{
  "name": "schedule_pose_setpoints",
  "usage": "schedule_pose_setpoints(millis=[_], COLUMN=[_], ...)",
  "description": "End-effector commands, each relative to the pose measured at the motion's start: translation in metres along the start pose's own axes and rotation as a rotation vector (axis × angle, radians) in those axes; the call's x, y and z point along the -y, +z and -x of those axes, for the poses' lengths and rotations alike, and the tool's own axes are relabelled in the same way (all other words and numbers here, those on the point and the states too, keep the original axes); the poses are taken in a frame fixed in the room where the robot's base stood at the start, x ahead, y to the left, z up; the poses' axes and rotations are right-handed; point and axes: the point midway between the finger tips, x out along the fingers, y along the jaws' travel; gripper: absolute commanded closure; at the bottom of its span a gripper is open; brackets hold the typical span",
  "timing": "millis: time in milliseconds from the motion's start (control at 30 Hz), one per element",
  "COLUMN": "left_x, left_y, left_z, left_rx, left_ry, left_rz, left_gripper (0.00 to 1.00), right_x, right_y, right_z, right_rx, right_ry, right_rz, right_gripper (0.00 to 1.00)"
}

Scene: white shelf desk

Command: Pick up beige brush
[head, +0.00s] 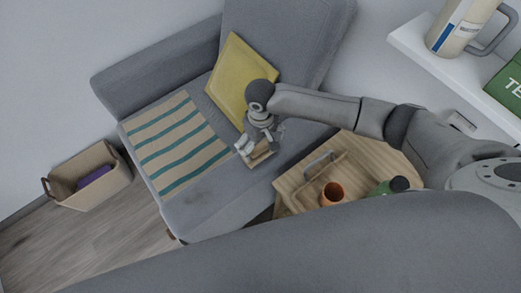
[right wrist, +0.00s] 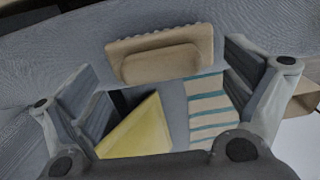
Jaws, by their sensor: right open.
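The beige brush (right wrist: 160,55) lies on the grey sofa seat, with a scalloped edge and a raised block showing in the right wrist view. In the head view only part of the brush (head: 260,157) shows, just below my right gripper (head: 259,147). My right gripper is open, also in the right wrist view (right wrist: 158,82), with a finger to each side of the brush. I see no grip on it. My left gripper is not in view.
A yellow cushion (head: 238,75) and a striped cloth (head: 175,143) lie on the sofa (head: 205,205). A wooden side table (head: 360,160) holds an orange cup (head: 332,193) and a green bottle (head: 383,188). A basket (head: 105,190) stands on the floor at left.

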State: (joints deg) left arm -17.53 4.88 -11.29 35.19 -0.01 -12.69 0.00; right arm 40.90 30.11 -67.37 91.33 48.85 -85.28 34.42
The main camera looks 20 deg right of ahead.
Motion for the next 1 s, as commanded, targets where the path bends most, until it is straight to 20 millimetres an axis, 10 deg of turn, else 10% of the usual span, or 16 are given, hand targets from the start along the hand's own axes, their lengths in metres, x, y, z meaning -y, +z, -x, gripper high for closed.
schedule_pose_setpoints(millis=[433, 833, 1000], left_x=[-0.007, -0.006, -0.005], left_y=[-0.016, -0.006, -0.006], left_z=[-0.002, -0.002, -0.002], left_rx=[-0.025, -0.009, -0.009], left_ry=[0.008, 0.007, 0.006], left_rz=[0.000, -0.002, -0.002], left_gripper=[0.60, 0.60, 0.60], right_x=[0.000, 0.000, 0.000], right_y=[0.000, 0.000, 0.000], right_z=[-0.023, -0.023, -0.023], right_rx=[-0.001, -0.001, -0.001], right_ry=[0.001, 0.001, 0.001], right_rz=[0.002, 0.001, 0.001], right_gripper=[0.04, 0.55, 0.55])
